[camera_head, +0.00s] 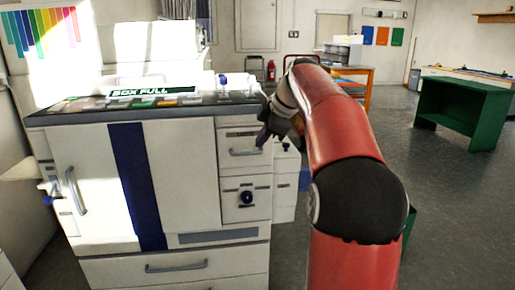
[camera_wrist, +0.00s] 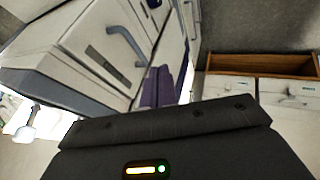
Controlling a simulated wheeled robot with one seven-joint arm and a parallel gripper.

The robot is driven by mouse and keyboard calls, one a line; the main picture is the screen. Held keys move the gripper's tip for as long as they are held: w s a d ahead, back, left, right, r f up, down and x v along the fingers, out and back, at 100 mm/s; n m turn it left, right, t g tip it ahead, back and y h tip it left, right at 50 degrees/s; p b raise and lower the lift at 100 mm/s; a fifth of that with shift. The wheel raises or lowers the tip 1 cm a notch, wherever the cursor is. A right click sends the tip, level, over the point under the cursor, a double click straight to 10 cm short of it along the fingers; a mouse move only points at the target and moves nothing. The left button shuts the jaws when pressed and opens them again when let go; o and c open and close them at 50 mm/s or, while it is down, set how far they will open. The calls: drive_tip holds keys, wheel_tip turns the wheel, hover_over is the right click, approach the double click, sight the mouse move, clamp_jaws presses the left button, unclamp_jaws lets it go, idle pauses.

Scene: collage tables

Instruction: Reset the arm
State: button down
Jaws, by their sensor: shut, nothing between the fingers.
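My red and black arm reaches up and forward from the bottom right of the head view. My gripper (camera_head: 262,137) is at its far end, dark, beside the upper right corner of the white cabinet (camera_head: 180,160), near the top small drawer (camera_head: 243,143). In the wrist view the two purple-grey fingers (camera_wrist: 157,87) lie side by side, shut and empty. The drawer handle (camera_wrist: 127,45) shows up and left of them in that view. I cannot tell whether the fingers touch the cabinet.
The cabinet's dark top (camera_head: 150,101) carries a "BOX FULL" sign (camera_head: 153,91) and coloured pieces. A green table (camera_head: 462,95) stands at the right and an orange-framed table (camera_head: 350,70) behind my arm. Grey floor (camera_head: 450,210) is clear at the right.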

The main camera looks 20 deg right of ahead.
drive_tip(key=s+a+f+m+h, duration=0.2)
drive_tip(key=s+a+m, duration=0.4)
drive_tip(key=s+a, duration=0.65)
drive_tip(key=s+a+f+m, duration=0.2)
drive_tip(key=s+f+m, duration=0.2)
drive_tip(key=s+f, duration=0.3)
drive_tip(key=s+a+f+m, duration=0.2)
drive_tip(key=s+f+m, duration=0.2)
drive_tip(key=s+f, duration=0.3)
drive_tip(key=s, duration=0.4)
drive_tip(key=shift+f+h, duration=0.4)
